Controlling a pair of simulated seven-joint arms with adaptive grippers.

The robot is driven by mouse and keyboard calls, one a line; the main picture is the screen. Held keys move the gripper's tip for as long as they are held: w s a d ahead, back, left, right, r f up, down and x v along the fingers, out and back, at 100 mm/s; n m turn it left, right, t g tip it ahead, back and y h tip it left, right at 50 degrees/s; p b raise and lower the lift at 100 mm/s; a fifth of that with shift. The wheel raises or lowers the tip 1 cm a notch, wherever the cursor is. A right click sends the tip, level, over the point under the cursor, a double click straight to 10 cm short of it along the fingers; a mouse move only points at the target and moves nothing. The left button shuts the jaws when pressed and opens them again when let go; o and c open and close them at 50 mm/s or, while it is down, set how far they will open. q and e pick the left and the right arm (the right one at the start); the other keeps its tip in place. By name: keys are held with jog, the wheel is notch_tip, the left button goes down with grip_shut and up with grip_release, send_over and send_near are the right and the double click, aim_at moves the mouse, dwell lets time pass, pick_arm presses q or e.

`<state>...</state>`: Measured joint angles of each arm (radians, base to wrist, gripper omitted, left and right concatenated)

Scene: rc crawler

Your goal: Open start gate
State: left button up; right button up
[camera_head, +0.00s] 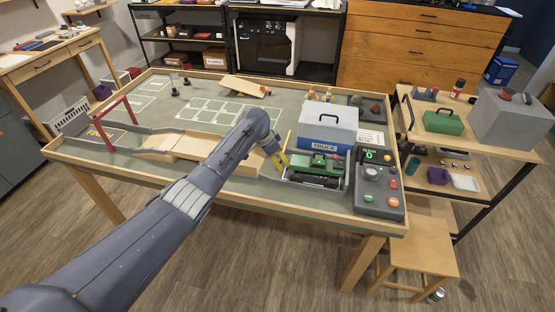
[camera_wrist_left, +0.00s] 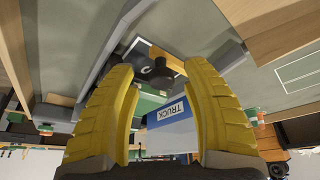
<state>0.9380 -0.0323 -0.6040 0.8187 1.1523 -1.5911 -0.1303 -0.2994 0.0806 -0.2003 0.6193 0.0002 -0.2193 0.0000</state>
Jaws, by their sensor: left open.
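The green truck (camera_head: 318,168) sits in a grey-walled bay at the front right of the table. My left gripper (camera_head: 281,160), with yellow fingers, is just left of the bay. In the left wrist view its fingers (camera_wrist_left: 160,68) are spread apart. A dark knob-like piece (camera_wrist_left: 158,77) shows between them, and I see no grip on it. I cannot tell whether this piece belongs to the start gate. A thin yellow bar (camera_head: 288,140) stands near the bay's left end; I cannot tell whether it is the gate. My right gripper is not in view.
A blue and grey box labelled TRUCK (camera_head: 328,126) stands behind the bay. A grey control box (camera_head: 379,187) with buttons is to its right. Wooden ramps (camera_head: 180,144) and a red arch (camera_head: 113,119) lie to the left. The table's wooden rim (camera_head: 250,201) runs along the front.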

pick_arm(q)
jog(key=v, duration=1.2)
jog(key=shift+o, duration=0.2)
jog(key=shift+s, duration=0.1)
